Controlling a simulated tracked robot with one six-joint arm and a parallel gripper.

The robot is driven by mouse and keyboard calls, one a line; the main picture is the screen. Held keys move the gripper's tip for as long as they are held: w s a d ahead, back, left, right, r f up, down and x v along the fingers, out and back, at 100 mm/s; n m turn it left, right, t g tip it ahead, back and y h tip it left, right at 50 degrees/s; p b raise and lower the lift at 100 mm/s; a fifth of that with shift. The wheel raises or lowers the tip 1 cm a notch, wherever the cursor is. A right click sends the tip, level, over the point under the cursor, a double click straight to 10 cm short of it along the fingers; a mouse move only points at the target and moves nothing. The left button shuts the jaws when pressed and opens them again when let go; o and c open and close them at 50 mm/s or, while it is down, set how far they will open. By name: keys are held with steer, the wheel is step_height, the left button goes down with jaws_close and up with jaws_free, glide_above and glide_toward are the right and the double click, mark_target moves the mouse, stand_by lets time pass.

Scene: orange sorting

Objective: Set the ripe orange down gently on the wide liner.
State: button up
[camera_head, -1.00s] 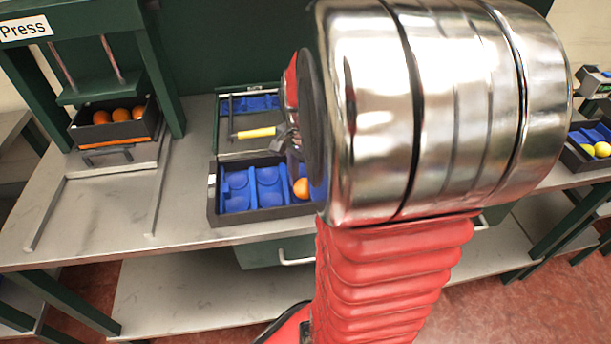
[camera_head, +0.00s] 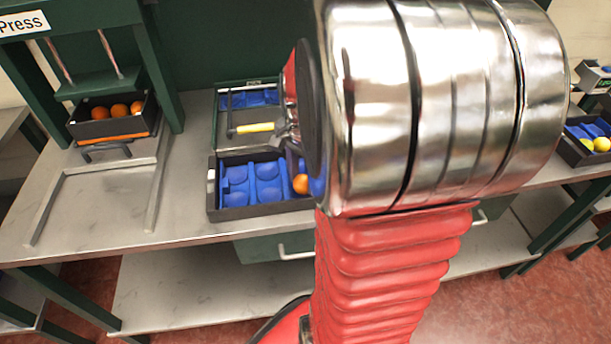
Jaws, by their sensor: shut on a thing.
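The ripe orange (camera_head: 301,184) is at the right end of the visible part of a black crate (camera_head: 262,212) on the bench. The crate holds a blue liner (camera_head: 267,171) with moulded cups, and the cups to the left of the orange are empty. My gripper (camera_head: 297,160) is just above the orange and shut on it, though its fingertips are mostly hidden by my arm. I cannot tell whether the orange touches the liner. The crate's right end is hidden behind my arm.
A green tool case (camera_head: 246,88) with a yellow-handled tool (camera_head: 256,128) lies behind the crate. A press (camera_head: 88,92) at the left holds a black box (camera_head: 109,128) with oranges. Another crate (camera_head: 590,150) with yellow-green fruit is at the far right.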

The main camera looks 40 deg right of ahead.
steer(key=shift+f, duration=0.5)
stand_by(0.4)
steer(key=o, duration=1.1)
steer(key=shift+r, duration=0.1)
steer(key=shift+w+r, duration=0.1)
steer(key=shift+r, duration=3.85)
